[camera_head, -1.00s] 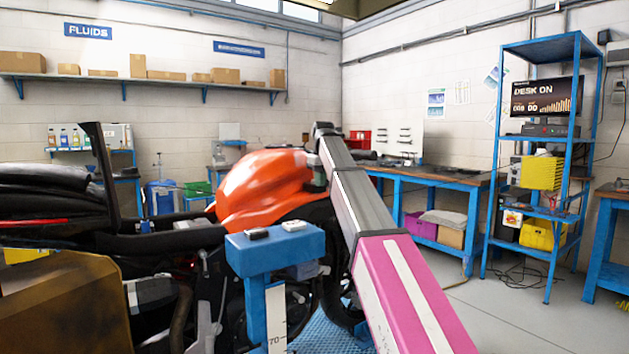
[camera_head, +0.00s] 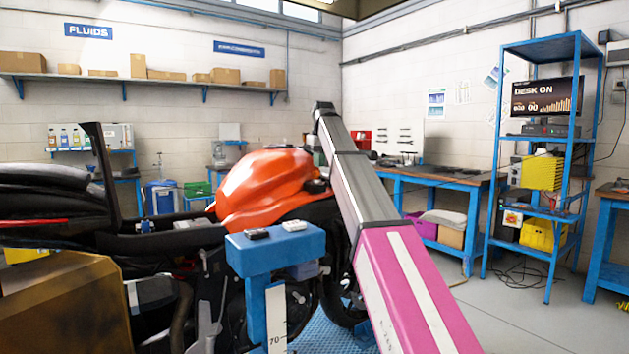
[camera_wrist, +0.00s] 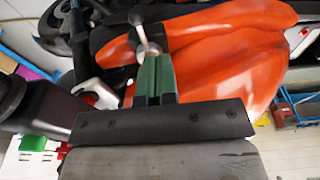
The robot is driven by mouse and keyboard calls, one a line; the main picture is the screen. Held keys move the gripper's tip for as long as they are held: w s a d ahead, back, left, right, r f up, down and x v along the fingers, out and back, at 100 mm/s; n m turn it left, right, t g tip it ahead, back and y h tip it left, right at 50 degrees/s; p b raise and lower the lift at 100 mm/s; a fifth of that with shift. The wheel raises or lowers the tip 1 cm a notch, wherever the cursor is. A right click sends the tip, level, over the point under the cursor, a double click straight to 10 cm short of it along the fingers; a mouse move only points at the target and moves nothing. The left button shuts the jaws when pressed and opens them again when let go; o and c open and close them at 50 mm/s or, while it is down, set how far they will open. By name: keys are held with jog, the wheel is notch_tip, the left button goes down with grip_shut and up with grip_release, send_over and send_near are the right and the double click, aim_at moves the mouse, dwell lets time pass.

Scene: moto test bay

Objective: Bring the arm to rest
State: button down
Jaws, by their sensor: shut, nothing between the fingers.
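My gripper (camera_wrist: 153,60) shows in the wrist view with its two green fingers together and nothing between them. It is over the orange motorcycle tank (camera_wrist: 225,45), seen from above; I cannot tell the gap. A silver lever with a round knob (camera_wrist: 137,20) shows just past the fingertips; whether they touch is unclear. In the head view my arm (camera_head: 365,200) rises, pink then grey, to a dark joint beside the orange tank (camera_head: 262,185). My gripper cannot be made out there.
A blue stand (camera_head: 275,250) with small items on top is left of my arm. A blue workbench (camera_head: 430,178) stands behind, and a blue shelf rack (camera_head: 545,150) is at the right. The floor (camera_head: 520,315) at front right is clear.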

jog(key=shift+s+d+r, duration=0.1)
jog(key=shift+s+r, duration=0.15)
jog(key=shift+r, duration=0.35)
